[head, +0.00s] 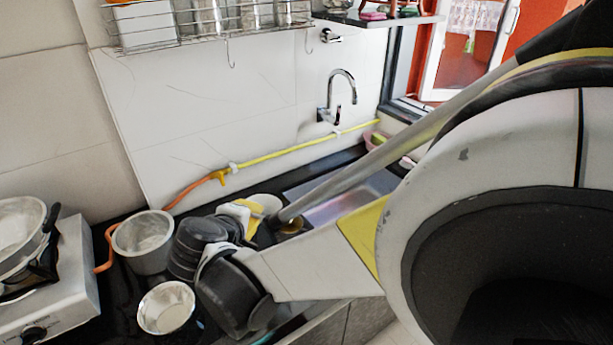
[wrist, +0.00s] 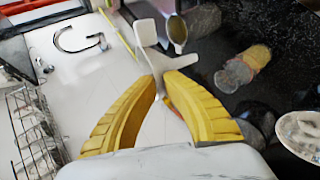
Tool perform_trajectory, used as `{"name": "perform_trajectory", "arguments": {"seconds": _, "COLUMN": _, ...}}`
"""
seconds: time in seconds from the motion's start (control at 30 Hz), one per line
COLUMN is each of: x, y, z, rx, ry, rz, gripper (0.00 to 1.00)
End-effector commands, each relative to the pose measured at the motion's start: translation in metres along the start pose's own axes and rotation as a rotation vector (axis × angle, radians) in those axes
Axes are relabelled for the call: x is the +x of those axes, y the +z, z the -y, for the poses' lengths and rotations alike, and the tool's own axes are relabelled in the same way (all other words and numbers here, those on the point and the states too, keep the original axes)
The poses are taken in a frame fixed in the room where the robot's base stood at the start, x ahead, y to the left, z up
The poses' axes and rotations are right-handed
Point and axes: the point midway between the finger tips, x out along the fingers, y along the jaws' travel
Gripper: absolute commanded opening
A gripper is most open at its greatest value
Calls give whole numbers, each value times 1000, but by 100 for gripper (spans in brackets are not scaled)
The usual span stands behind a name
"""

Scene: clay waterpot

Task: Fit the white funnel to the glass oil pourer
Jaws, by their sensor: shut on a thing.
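The white funnel (wrist: 148,34) is pinched between the yellow fingertips of my gripper (wrist: 158,85) in the wrist view. In the head view my gripper (head: 256,212) is over the dark counter, and a pale rounded part, likely the funnel (head: 268,202), shows just past its fingers. A vessel with an amber-brown opening, likely the glass oil pourer (wrist: 177,32), is beside the funnel in the wrist view. Whether they touch, I cannot tell. A brown round shape, likely the same pourer, shows in the head view (head: 290,226), partly hidden by my arm.
A steel pot (head: 143,244) and a small metal bowl (head: 166,310) stand left of my wrist, beside a stove (head: 62,285). The sink (head: 345,205) lies to the right below the faucet (head: 338,90). A yellow-orange hose (head: 280,153) runs along the wall.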

Motion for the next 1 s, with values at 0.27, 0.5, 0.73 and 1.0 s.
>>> {"name": "perform_trajectory", "arguments": {"seconds": 0.27, "x": -44, "y": -60, "z": 11, "rx": -142, "ry": 129, "rz": -127, "gripper": 0}}
{"name": "perform_trajectory", "arguments": {"seconds": 0.5, "x": -46, "y": -65, "z": 16, "rx": -153, "ry": 141, "rz": -140, "gripper": 0}}
{"name": "perform_trajectory", "arguments": {"seconds": 0.73, "x": -38, "y": -63, "z": 29, "rx": -152, "ry": 140, "rz": -139, "gripper": 0}}
{"name": "perform_trajectory", "arguments": {"seconds": 1.0, "x": -24, "y": -61, "z": 49, "rx": -152, "ry": 140, "rz": -138, "gripper": 0}}
